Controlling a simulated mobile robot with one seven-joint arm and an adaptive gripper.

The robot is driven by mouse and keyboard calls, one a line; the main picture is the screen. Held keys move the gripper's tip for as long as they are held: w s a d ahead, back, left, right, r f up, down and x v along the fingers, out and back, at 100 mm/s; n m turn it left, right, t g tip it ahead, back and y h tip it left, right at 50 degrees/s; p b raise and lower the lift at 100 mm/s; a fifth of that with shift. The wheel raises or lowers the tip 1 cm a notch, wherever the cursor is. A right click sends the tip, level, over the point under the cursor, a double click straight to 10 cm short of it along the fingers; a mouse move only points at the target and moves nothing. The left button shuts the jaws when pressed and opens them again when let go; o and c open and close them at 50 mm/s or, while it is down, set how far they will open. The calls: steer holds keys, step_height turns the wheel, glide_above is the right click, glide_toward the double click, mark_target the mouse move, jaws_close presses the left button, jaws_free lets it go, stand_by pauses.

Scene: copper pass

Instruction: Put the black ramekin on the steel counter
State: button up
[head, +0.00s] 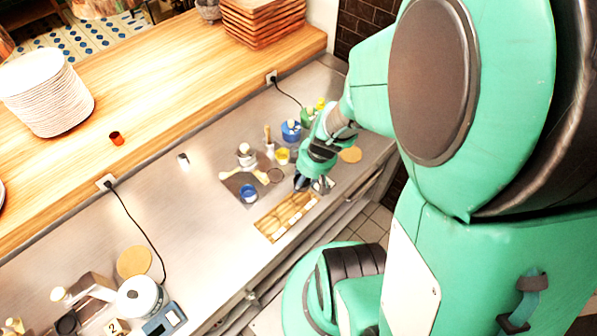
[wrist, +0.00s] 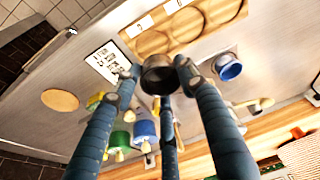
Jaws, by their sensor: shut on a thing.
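My gripper (wrist: 160,82) is shut on the black ramekin (wrist: 160,76), which sits between its blue-wrapped fingers in the wrist view. In the head view my gripper (head: 312,183) is over the right part of the steel counter (head: 190,235), just beyond the wooden tray. The ramekin cannot be made out clearly there, as the gripper hides it. The counter also shows in the wrist view (wrist: 75,70). The ramekin seems to be held above the surface, but the exact gap cannot be told.
A wooden tray with round recesses (head: 268,231) lies at the counter's front edge. A blue cup (head: 249,192) stands left of the gripper. A yellow cup (head: 282,156) and a blue container (head: 291,131) stand behind. The counter's middle is largely clear.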

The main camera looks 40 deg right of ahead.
steer(key=shift+f+b, duration=1.8)
steer(key=shift+f, duration=1.6)
steer(key=shift+f, duration=0.2)
steer(key=o, duration=1.4)
steer(key=shift+c, duration=0.2)
steer(key=v, duration=1.2)
steer(key=shift+r, duration=0.1)
